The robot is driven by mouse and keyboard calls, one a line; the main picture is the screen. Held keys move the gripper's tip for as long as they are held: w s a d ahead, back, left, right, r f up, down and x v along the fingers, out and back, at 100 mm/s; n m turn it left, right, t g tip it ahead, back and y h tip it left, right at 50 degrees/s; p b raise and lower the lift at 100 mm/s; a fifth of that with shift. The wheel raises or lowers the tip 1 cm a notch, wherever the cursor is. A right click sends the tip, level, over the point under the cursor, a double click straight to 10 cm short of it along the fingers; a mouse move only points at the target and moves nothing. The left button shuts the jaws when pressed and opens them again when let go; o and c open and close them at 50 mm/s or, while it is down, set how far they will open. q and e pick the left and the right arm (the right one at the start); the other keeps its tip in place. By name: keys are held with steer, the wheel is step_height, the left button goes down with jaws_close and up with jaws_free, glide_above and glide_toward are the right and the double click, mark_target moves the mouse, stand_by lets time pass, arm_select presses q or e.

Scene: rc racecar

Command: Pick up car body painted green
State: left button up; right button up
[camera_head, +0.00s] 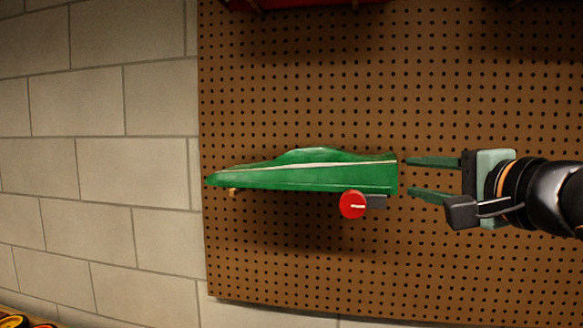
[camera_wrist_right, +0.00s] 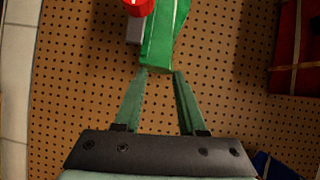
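The green car body (camera_head: 300,175) has a white stripe and hangs on the brown pegboard, its long tapered nose to the left. A red round part (camera_head: 352,205) and a small grey block (camera_head: 376,202) sit below its rear end. My right gripper (camera_head: 408,176) is open and empty, with its fingertips just to the right of the car's rear end. In the right wrist view the car body (camera_wrist_right: 163,45) lies just beyond my right gripper (camera_wrist_right: 160,75). Whether the fingertips touch it I cannot tell. My left gripper is not in view.
The pegboard (camera_head: 300,265) fills the middle and right, with a pale block wall (camera_head: 95,160) to the left. Red objects show at the top edge. In the right wrist view a red object (camera_wrist_right: 297,50) is at the right and a blue one (camera_wrist_right: 272,167) at the lower right.

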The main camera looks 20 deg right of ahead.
mark_target(381, 160)
steer(key=shift+h, duration=0.3)
steer(key=w+p, duration=0.1)
steer(key=w, duration=0.3)
steer(key=w+d+p, duration=0.1)
steer(key=w, duration=0.3)
steer(key=w+r+p, duration=0.1)
steer(key=w, duration=0.2)
steer(key=shift+w+d+p, duration=0.3)
steer(key=shift+w, duration=0.25)
jaws_close()
stand_by(0.6)
